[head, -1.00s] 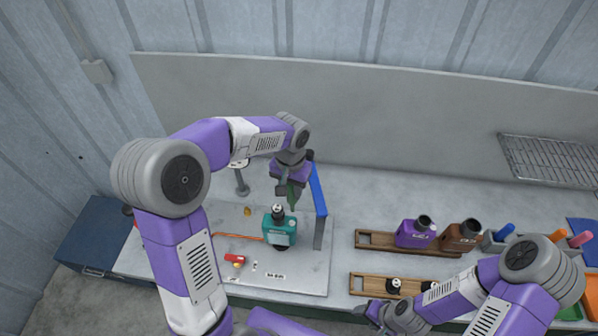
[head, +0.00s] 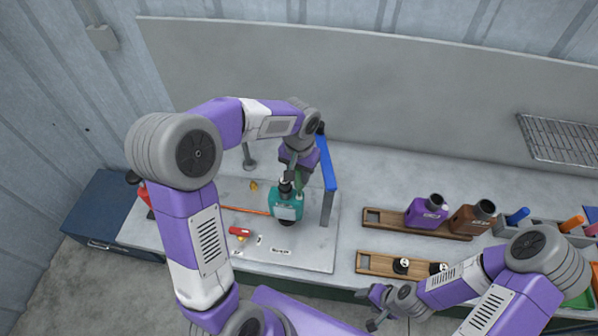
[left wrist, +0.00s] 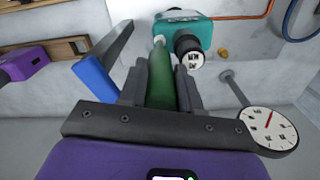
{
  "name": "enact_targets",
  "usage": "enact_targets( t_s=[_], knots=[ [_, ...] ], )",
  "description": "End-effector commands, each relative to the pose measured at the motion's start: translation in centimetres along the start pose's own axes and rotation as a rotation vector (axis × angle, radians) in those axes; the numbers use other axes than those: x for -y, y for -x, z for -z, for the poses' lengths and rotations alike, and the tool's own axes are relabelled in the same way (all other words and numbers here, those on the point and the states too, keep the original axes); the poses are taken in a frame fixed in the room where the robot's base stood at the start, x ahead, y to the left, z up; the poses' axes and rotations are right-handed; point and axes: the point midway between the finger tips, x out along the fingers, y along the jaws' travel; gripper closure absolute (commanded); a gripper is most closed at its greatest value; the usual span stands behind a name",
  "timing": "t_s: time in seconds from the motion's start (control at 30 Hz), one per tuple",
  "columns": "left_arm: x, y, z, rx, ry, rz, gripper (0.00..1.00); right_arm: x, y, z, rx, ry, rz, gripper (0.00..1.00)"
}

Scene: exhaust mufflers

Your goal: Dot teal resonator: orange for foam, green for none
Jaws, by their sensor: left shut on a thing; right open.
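The teal resonator (head: 286,208) sits on the grey work plate, with a black-and-white neck on top; it also shows at the top of the left wrist view (left wrist: 212,35). My left gripper (head: 293,174) is shut on a green marker (left wrist: 161,82), just above and behind the resonator. The marker's pale tip points at the teal body beside the neck; whether it touches, I cannot tell. No dot is visible on the teal faces in view. My right gripper (head: 374,308) is open and empty at the bench's front edge.
A blue-topped upright bar (head: 327,165) stands just right of the resonator. Purple (head: 426,212) and brown (head: 473,217) resonators sit in a wooden rack. A grey holder with blue and orange markers (head: 572,223) is at right. A dial gauge (left wrist: 268,128) is near my left gripper.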

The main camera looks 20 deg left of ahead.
Motion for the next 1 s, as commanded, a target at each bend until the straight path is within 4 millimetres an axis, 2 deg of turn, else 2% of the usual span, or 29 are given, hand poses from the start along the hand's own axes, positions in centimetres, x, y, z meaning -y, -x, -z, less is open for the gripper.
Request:
enact_targets(
  t_s=[1.0],
  knots=[
    [0.00, -0.64, 0.00, 0.000, 0.000, 0.000, 0.94, -0.18, -0.47, 0.02, 0.000, 0.000, 0.000, 0.42]
  ],
)
